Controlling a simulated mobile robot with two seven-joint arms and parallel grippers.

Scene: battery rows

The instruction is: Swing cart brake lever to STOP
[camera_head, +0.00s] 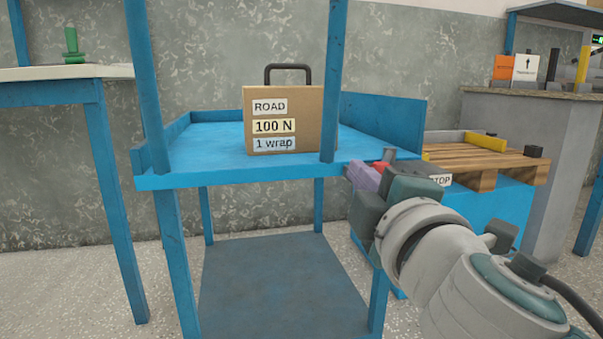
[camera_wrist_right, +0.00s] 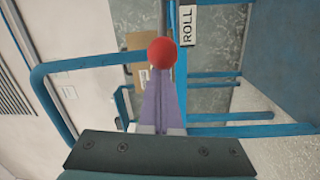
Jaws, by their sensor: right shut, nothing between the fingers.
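The blue cart (camera_head: 205,158) stands in the middle of the head view. The brake lever's red knob (camera_head: 380,166) is at the cart's front right corner, mostly hidden by my right gripper (camera_head: 363,177). A white STOP label (camera_head: 441,180) shows just right of my gripper, partly covered. In the right wrist view the round red knob (camera_wrist_right: 162,52) sits at the tips of my purple fingers (camera_wrist_right: 155,100), which are shut with nothing between them. Whether they touch the knob I cannot tell. A ROLL label (camera_wrist_right: 187,25) is beside the knob there. My left gripper is not in view.
A brown case (camera_head: 300,105) marked ROAD, 100 N, 1 wrap stands on the cart's top deck. A wooden pallet (camera_head: 480,160) lies to the right, near a grey counter (camera_head: 545,120). A blue-legged table (camera_head: 65,90) with a green object stands at left.

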